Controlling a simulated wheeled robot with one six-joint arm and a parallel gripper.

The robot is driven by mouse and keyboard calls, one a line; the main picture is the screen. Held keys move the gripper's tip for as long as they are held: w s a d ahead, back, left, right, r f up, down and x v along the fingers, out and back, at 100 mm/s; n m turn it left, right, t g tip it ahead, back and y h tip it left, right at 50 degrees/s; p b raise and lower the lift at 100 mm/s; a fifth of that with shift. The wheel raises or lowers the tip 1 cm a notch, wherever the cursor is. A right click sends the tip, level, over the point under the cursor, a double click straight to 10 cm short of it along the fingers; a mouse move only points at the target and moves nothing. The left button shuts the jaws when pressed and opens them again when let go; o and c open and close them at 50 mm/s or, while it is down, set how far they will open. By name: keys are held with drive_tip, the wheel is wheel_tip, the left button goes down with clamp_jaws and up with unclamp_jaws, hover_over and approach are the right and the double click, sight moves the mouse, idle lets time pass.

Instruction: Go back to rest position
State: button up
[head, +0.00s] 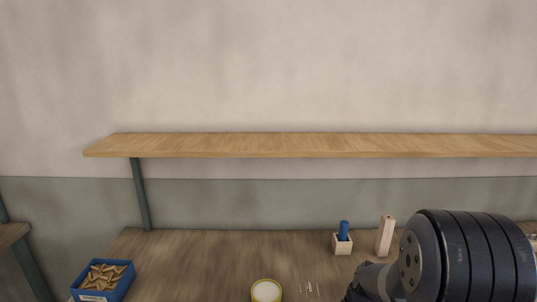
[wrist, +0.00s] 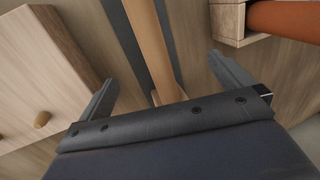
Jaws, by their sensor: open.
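My gripper (wrist: 162,72) shows in the wrist view with its two dark fingers spread wide apart. A slim upright wooden piece (wrist: 150,48) shows in the gap between them, and I cannot tell how far it is from the fingers. Nothing is gripped. In the head view my dark arm link fills the lower right, and the gripper itself is hidden or out of frame there.
On the wooden bench (head: 190,255) stand a blue box of wooden pieces (head: 104,276), a round white dish (head: 266,291), a holder with a blue cylinder (head: 343,236) and a wooden block (head: 385,236). A shelf (head: 300,145) runs above. An orange-brown cylinder (wrist: 285,20) shows in the wrist view.

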drive_tip(key=p+v, duration=0.4)
drive_tip(key=v, duration=0.2)
drive_tip(key=b+x, duration=0.7)
drive_tip(key=x, duration=0.3)
drive_tip(key=shift+f+b, duration=0.25)
drive_tip(key=shift+b, duration=0.1)
drive_tip(key=shift+r+p, duration=0.9)
wheel_tip(320, 180, up, 8)
drive_tip(key=p, duration=0.7)
drive_tip(key=shift+f, duration=0.1)
